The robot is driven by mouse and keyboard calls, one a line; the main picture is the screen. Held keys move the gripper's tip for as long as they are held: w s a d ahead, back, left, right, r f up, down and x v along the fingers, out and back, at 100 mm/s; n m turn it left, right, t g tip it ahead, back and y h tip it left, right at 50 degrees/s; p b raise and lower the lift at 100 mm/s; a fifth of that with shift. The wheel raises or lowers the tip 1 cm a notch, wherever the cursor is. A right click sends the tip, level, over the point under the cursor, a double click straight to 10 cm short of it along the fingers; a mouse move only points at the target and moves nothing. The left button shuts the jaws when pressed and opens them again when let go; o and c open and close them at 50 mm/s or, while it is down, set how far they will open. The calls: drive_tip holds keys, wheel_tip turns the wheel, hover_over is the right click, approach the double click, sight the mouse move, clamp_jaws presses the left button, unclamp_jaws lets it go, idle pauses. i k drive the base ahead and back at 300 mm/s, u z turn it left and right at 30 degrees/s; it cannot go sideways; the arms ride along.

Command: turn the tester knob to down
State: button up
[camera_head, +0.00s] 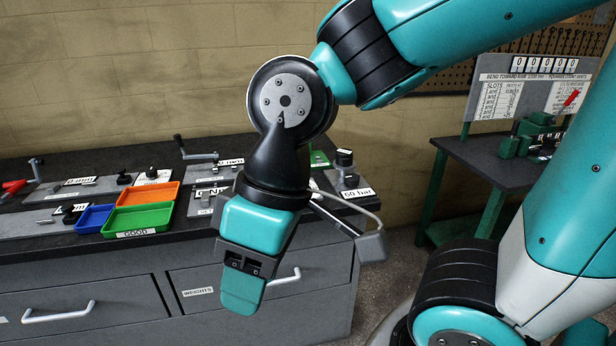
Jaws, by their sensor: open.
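My gripper (243,290) hangs pointing down in front of the workbench's front edge, above the drawer fronts. Its jaws are open, seen side-on, with nothing visible between them. A device with a "60 bar" label (357,193) stands on the bench to the right of my wrist, with a dark round-topped part (344,157) at its back. Small black knobs show on the bench, one on a white-labelled plate (152,173). I cannot tell which part is the tester knob or how it is turned. My wrist hides part of the bench.
The dark workbench (40,255) carries a green tray (138,219) labelled "GOOD", an orange tray (148,194) and a blue tray (94,218). A crank handle (194,150) stands behind. Drawer handles (60,312) jut out below. A second table (485,160) stands at the right.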

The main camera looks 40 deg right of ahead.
sight(352, 180)
drive_tip(key=u, duration=0.3)
drive_tip(key=i, duration=1.3)
drive_tip(key=z, duration=1.1)
drive_tip(key=i, duration=0.3)
drive_tip(key=z, duration=0.3)
